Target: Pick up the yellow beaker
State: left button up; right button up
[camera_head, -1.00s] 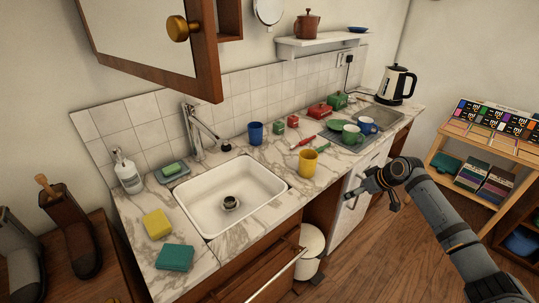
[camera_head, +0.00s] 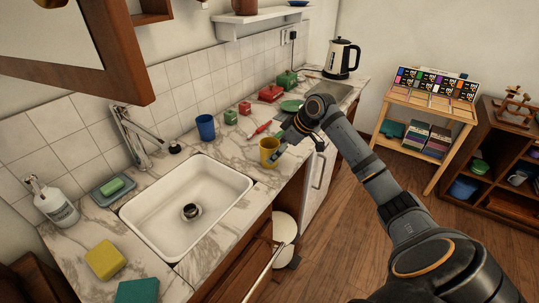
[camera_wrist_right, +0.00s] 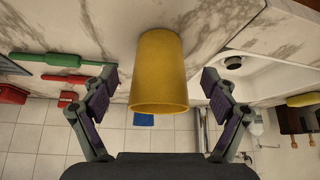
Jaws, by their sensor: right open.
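The yellow beaker (camera_head: 268,150) stands on the marble counter, right of the sink, in the head view. My right gripper (camera_head: 283,152) is close beside it on its right, and the arm comes in from the lower right. In the right wrist view the beaker (camera_wrist_right: 159,72) lies in the middle, between the two spread fingers of my right gripper (camera_wrist_right: 160,92). There are gaps between the beaker and both fingers, so the gripper is open and not holding it. My left gripper is in neither view.
The white sink (camera_head: 150,215) lies left of the beaker. A blue cup (camera_head: 205,127) stands behind it. A red-handled utensil (camera_head: 262,128) and red and green containers (camera_head: 271,93) lie further back.

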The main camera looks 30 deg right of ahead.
aim_at(269, 155)
jog(key=x, duration=0.4)
jog(key=shift+w+a+r, duration=0.1)
jog(key=shift+w+a, duration=0.05)
jog(key=shift+w, duration=0.15)
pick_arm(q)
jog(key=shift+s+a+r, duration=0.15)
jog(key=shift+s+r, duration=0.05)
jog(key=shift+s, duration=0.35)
pick_arm(e)
jog(key=shift+s, duration=0.1)
jog(key=c, duration=1.3)
jog(key=shift+o, duration=0.2)
